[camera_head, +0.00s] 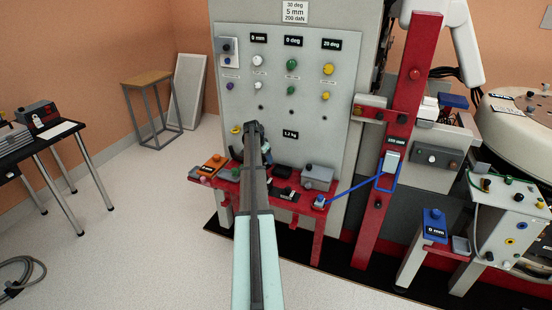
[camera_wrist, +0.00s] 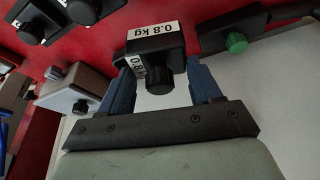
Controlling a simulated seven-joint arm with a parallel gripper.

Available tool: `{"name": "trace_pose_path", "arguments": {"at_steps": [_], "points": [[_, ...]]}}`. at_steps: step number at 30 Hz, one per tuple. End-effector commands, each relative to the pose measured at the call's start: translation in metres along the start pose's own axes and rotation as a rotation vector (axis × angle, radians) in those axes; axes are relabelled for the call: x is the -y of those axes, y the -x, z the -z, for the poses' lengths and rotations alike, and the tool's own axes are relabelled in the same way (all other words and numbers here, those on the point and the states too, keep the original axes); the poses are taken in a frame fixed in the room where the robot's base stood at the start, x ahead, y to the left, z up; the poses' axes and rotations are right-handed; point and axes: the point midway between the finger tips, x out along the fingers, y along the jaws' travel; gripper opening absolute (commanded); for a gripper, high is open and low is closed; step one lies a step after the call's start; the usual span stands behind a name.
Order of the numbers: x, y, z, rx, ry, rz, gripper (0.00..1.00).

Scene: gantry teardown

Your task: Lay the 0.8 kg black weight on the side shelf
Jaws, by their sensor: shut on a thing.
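The black weight (camera_wrist: 150,47), with white 0.8 kg labels and a round black knob, is held between the blue fingers of my gripper (camera_wrist: 160,70) in the wrist view. The red shelf (camera_wrist: 185,12) shows behind it; I cannot tell whether the weight touches it. In the head view my arm reaches over the left part of the red shelf (camera_head: 315,207) on the grey panel's front. There my gripper (camera_head: 238,150) is mostly hidden by the arm, and I cannot make out the weight. Which ledge is the side shelf is not marked.
The shelf carries an orange block (camera_head: 213,164), a green-knobbed block (camera_wrist: 234,38), black knobbed blocks (camera_wrist: 88,10) and a grey box (camera_head: 317,176). A red post (camera_head: 405,100) with a blue lever (camera_head: 350,188) stands right.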

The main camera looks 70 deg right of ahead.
Motion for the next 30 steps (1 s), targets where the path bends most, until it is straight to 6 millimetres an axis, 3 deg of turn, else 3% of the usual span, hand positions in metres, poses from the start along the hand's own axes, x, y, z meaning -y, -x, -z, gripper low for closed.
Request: {"name": "trace_pose_path", "arguments": {"at_steps": [6,12,20,30], "points": [[0.022,0.023,-0.043,-0.012,-0.138,-0.056,0.03],[0.031,0.034,-0.064,-0.025,-0.218,-0.086,0.03],[0.033,0.033,-0.07,-0.029,-0.243,-0.095,0.03],[0.033,0.014,-0.077,-0.028,-0.241,-0.095,0.03]]}}
